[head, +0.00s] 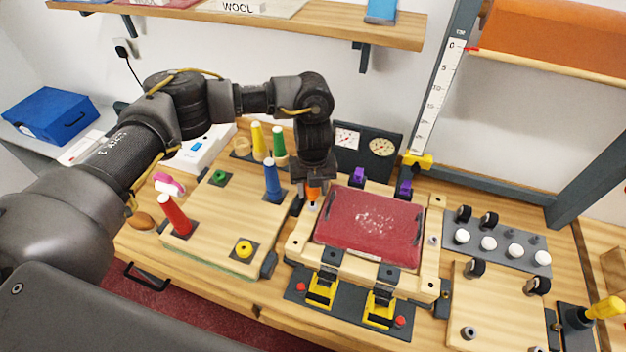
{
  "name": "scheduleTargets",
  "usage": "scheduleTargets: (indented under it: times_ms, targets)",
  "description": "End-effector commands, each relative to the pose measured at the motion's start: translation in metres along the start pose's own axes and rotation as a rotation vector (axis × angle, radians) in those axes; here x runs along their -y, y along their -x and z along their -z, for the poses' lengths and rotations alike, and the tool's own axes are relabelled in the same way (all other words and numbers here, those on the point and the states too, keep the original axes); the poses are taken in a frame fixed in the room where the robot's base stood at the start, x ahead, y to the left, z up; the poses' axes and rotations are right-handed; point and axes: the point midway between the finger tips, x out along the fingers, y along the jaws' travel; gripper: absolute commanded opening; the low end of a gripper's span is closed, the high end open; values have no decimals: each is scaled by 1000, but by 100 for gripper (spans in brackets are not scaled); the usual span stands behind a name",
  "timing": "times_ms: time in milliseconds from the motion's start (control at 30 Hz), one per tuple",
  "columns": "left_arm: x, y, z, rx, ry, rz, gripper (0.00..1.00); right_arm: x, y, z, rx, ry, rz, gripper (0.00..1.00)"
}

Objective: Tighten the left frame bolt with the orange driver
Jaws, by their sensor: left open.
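The orange driver (314,192) stands roughly upright at the left edge of the wooden frame (297,245) around the dark red panel (365,228). Only a short part of it shows below my left gripper (311,187). My left gripper points down over the driver with its jaws open, so it does not grip it. The driver's lower end is at the frame's left side, where the left frame bolt is not clearly visible; I cannot tell whether they touch. My right gripper is not in view.
Purple clamps (359,174) and yellow latches (321,290) border the frame. Dark gauges (367,148) stand behind. A grey plate with white knobs (488,243) lies at right.

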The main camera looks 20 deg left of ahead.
Motion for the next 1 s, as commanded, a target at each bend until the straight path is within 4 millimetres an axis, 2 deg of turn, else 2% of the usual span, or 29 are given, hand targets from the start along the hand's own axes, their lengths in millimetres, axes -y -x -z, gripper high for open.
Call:
scheduleTargets:
  times_ms: [33, 233, 400, 667, 967, 1000]
  targets:
    - [0, 9, 1, -4, 96, -1, 44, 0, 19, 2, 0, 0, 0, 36]
    - [0, 10, 2, -3, 532, -4, 44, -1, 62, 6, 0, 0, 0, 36]
    - [1, -1, 0, 0, 743, 1, 44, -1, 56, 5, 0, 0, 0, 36]
    - [1, 0, 0, 2, 777, 1, 44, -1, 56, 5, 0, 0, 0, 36]
    - [1, 0, 0, 1, 771, 1, 6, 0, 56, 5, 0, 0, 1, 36]
    - [1, -1, 0, 1, 756, 1, 6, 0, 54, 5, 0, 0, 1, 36]
